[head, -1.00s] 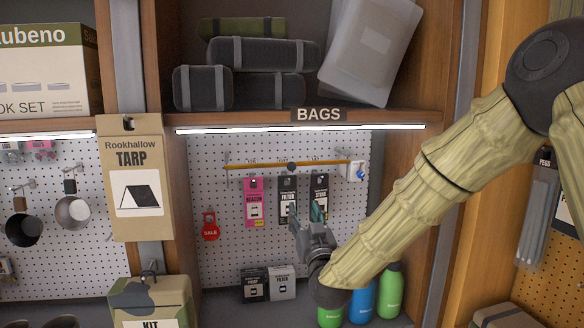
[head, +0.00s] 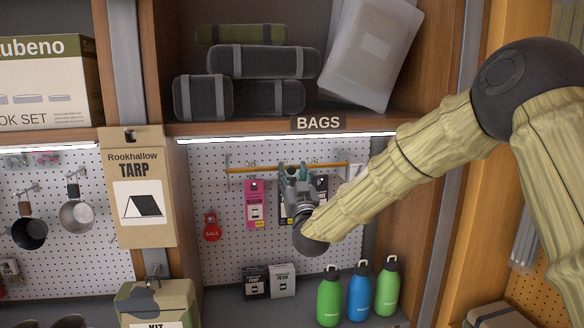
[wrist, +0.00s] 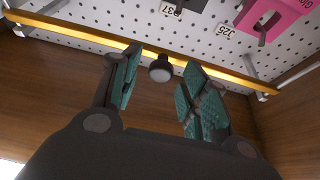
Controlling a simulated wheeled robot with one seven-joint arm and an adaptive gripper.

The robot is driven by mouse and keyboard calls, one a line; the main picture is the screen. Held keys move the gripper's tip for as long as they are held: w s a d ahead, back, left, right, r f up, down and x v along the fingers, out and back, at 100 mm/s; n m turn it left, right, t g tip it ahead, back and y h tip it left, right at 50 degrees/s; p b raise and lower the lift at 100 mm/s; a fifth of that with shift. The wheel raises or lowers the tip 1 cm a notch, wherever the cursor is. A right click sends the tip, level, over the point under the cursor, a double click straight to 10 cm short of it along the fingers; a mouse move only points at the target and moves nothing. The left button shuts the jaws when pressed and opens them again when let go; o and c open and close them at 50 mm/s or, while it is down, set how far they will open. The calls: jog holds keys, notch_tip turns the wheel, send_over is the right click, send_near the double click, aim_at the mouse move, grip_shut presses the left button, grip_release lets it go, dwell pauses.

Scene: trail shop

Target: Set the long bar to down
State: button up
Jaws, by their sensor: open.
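The long bar is an orange-yellow bar (head: 240,168) running level across the top of the pegboard bay, under the BAGS sign. In the wrist view the bar (wrist: 75,33) crosses the upper part, with a round dark knob (wrist: 160,69) at its middle. My gripper (head: 297,172) is raised in front of the bar's middle and hides the knob in the head view. In the wrist view my gripper (wrist: 160,92) is open, its teal finger pads on either side of the knob. Whether the pads touch it, I cannot tell.
A pink hanging pack (head: 256,203) and dark packs (head: 319,188) hang below the bar. Small boxes (head: 282,281) and bottles (head: 360,291) stand on the shelf below. A shelf edge (head: 230,128) lies above the bar.

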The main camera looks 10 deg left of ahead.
jog(key=shift+w+a+r, duration=0.1)
jog(key=shift+w+a, duration=0.05)
jog(key=shift+w, duration=0.25)
grip_shut()
notch_tip(320, 180, down, 6)
jog(key=b, duration=0.6)
jog(key=shift+r+b, duration=0.25)
jog(key=shift+b, duration=0.1)
jog(key=shift+f, duration=0.1)
jog(key=shift+c, duration=1.2)
grip_release()
jog(key=shift+o, duration=1.2)
